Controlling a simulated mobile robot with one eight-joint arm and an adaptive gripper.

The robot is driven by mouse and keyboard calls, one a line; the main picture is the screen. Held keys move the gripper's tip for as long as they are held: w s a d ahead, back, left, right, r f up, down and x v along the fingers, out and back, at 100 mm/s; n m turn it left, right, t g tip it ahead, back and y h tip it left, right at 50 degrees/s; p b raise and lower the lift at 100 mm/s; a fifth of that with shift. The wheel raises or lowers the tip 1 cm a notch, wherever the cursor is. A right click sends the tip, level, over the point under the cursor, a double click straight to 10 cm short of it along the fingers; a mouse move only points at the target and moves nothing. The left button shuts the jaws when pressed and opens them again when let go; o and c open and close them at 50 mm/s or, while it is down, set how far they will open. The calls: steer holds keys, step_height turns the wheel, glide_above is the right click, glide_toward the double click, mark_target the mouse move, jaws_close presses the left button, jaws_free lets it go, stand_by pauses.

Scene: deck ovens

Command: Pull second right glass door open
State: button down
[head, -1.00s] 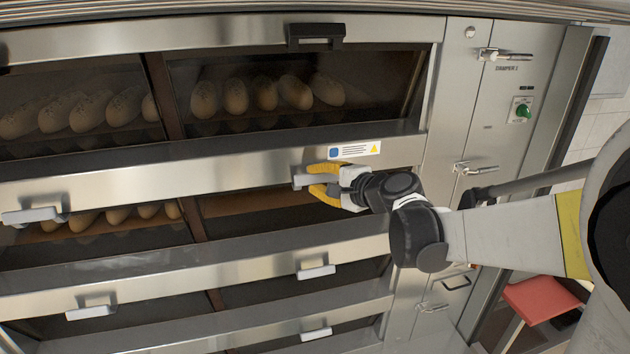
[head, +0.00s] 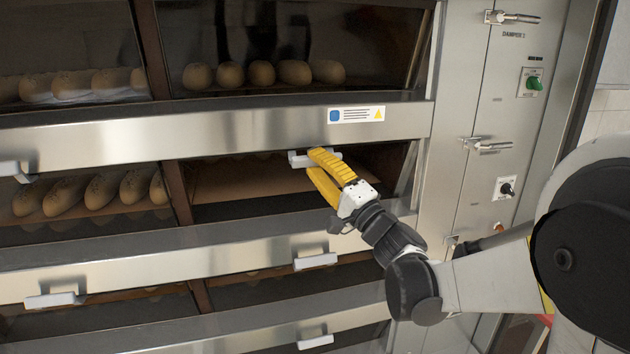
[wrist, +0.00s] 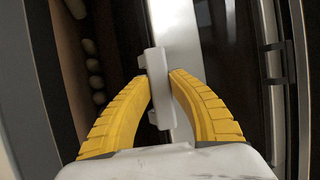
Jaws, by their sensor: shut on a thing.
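The second right glass door (head: 250,205) is in the second row down in the head view, right of a brown upright. A brown flat surface and a dark space show in its window. Its pale grey handle (head: 297,159) lies just below the steel band under the top row. My gripper (head: 318,160) has its yellow fingers shut on this handle. In the wrist view, the handle (wrist: 158,88) stands between both fingertips (wrist: 160,80). The fingers hide part of it in the head view. I cannot tell how far the door stands open.
The top right window (head: 280,45) shows several loaves. More loaves (head: 100,190) lie in the second left compartment. Another handle (head: 315,261) is below my gripper. A steel control panel (head: 490,130) with latches and a green knob (head: 534,84) stands to the right.

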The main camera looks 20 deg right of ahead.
steer(key=shift+w+f+n+t+y+b, duration=0.2)
steer(key=shift+f+n+t+y+b, duration=0.35)
steer(key=shift+b, duration=0.65)
steer(key=shift+r, duration=0.1)
steer(key=c, duration=1.2)
jaws_free()
steer(key=v, duration=1.2)
steer(key=shift+w, duration=0.1)
